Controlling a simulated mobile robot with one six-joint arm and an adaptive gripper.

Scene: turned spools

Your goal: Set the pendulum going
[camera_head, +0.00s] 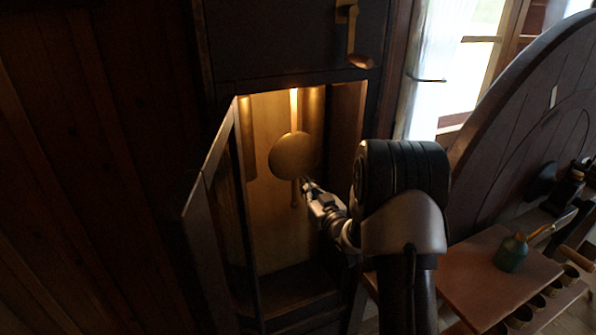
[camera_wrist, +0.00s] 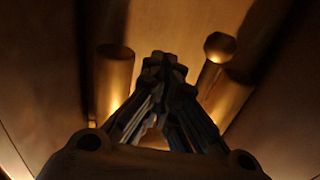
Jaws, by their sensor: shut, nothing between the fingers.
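The pendulum's round brass bob (camera_head: 292,155) hangs on its rod (camera_head: 294,108) inside the lit clock case (camera_head: 275,280). The case door (camera_head: 207,220) stands open to the left. My gripper (camera_head: 306,184) is shut and empty, inside the case opening, with its tip at the bob's lower right edge. I cannot tell whether it touches the bob. In the wrist view my gripper (camera_wrist: 163,62) points up into the case, fingers together. A brass cylinder (camera_wrist: 114,80) shows left of the fingers.
The case's side walls and the open door bound the space around my gripper.

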